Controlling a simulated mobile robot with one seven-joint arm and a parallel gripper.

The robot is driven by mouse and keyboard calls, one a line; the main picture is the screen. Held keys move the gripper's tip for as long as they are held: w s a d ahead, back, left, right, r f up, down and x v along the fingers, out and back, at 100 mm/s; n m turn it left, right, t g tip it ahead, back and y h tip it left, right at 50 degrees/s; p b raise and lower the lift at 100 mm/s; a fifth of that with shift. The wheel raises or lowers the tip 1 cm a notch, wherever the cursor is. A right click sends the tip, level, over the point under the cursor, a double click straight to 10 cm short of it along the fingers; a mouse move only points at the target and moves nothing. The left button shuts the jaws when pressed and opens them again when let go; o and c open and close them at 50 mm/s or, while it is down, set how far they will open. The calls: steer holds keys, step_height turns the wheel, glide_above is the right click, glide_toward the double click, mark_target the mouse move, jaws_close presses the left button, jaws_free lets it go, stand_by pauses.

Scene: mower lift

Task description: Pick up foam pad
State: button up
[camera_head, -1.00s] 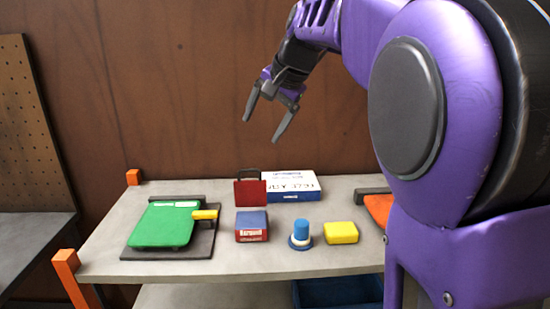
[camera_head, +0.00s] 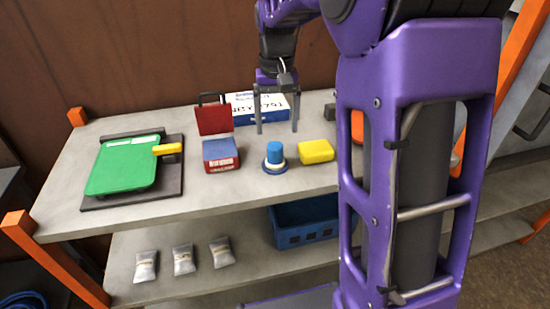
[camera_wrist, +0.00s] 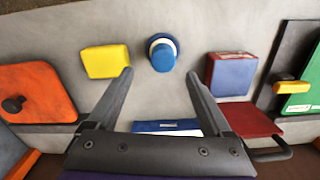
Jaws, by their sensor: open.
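The yellow block (camera_head: 316,152), the likeliest foam pad, lies on the grey bench top, right of the blue cylinder (camera_head: 274,155). In the wrist view the yellow block (camera_wrist: 106,61) is at upper left, beyond the left fingertip. My gripper (camera_head: 277,132) points down over the bench, open and empty. In the wrist view the gripper's fingers (camera_wrist: 160,73) are spread wide, with the blue cylinder (camera_wrist: 162,55) just beyond the gap between them. Neither finger appears to touch anything.
A blue-topped red box (camera_head: 221,155), a dark red piece with a handle (camera_head: 214,120) and a white-and-blue box (camera_head: 245,105) stand close by. A green panel (camera_head: 122,165) lies left. An orange part (camera_wrist: 37,88) is beside the yellow block. The bench front (camera_head: 200,203) is clear.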

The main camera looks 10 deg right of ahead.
mark_target(275, 145)
steer(key=f, duration=0.7)
steer(key=shift+a+f+b, duration=0.15)
steer(key=shift+a+b, duration=0.1)
steer(key=shift+b, duration=0.15)
jaws_close()
